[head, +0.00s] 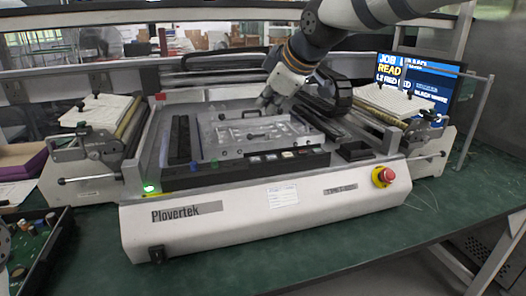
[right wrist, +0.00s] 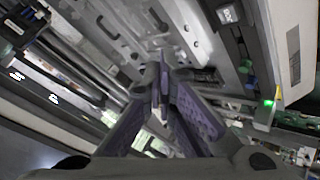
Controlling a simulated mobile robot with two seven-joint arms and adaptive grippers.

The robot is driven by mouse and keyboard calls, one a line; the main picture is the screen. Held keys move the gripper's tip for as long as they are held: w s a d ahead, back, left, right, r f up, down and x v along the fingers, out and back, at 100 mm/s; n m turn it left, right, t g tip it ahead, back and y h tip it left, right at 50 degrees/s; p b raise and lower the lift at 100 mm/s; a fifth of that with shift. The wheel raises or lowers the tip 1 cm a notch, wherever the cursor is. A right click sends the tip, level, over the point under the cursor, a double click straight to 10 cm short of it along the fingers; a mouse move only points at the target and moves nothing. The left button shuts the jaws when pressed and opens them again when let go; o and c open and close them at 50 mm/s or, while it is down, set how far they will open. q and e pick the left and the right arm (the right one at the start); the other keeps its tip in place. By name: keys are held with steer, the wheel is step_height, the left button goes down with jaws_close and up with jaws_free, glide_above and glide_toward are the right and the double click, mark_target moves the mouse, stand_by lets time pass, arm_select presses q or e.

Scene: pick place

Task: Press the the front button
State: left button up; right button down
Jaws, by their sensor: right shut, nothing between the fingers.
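The white Plovertek machine (head: 250,222) fills the middle of the head view. Its front carries a red mushroom button (head: 383,177) on a yellow base at the right, and a lit green lamp or button (head: 150,187) at the left corner. A black strip (head: 235,170) along the front of the bed holds several small coloured buttons (head: 288,154). I cannot tell which one is the front button. My right gripper (head: 266,102) is above the bed, behind the strip and apart from these buttons. In the right wrist view its fingers (right wrist: 162,85) are together and empty.
A metal plate with a handle (head: 255,134) lies in the bed under my right gripper. White paper stacks (head: 97,110) sit on side feeders. A monitor (head: 430,82) stands behind at right. A black tray of small parts (head: 38,245) is at front left. Green table (head: 330,248) lies clear in front.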

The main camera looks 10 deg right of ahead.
mark_target(269, 157)
steer(key=shift+s+d, duration=0.1)
steer(key=shift+s, duration=0.1)
steer(key=shift+f, duration=0.1)
steer(key=shift+f, duration=4.3)
steer(key=shift+f, duration=0.1)
steer(key=shift+f, duration=0.35)
